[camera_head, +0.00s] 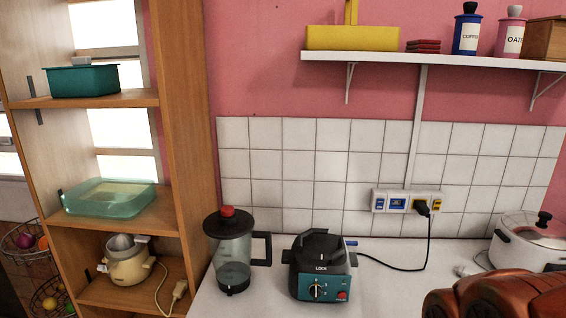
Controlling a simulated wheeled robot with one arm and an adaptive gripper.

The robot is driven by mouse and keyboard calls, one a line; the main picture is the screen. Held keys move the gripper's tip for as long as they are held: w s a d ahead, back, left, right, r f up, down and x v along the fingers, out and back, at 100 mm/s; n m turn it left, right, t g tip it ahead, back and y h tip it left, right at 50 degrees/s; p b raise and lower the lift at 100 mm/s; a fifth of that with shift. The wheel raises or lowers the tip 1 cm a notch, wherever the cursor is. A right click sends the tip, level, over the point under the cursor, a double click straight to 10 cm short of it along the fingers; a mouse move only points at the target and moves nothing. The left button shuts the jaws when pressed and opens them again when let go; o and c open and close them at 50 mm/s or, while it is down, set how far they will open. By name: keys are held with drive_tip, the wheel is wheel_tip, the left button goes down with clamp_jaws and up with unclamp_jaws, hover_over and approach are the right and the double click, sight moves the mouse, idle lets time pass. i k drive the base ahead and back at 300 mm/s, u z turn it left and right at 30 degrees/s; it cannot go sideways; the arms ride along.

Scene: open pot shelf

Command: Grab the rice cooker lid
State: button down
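A white rice cooker (520,256) stands on the counter at the right edge of the view. Its lid (537,232) is see-through with a light rim and a black knob (543,219) on top, and it sits on the cooker. The right part of the cooker is cut off by the picture edge. My orange-red arm (500,296) shows at the bottom right, in front of and below the cooker, and covers part of its lower side. My gripper is out of view.
A blender base (322,268) and a jug with a red knob (234,258) stand left on the white counter (400,285). A black cord runs to the wall socket (407,202). A wall shelf (450,62) hangs above. A wooden rack (190,120) stands left.

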sight(540, 229)
drive_tip(key=z, duration=3.25)
drive_tip(key=i, duration=1.2)
drive_tip(key=u, duration=3.15)
drive_tip(key=i, duration=0.25)
drive_tip(key=u, duration=0.1)
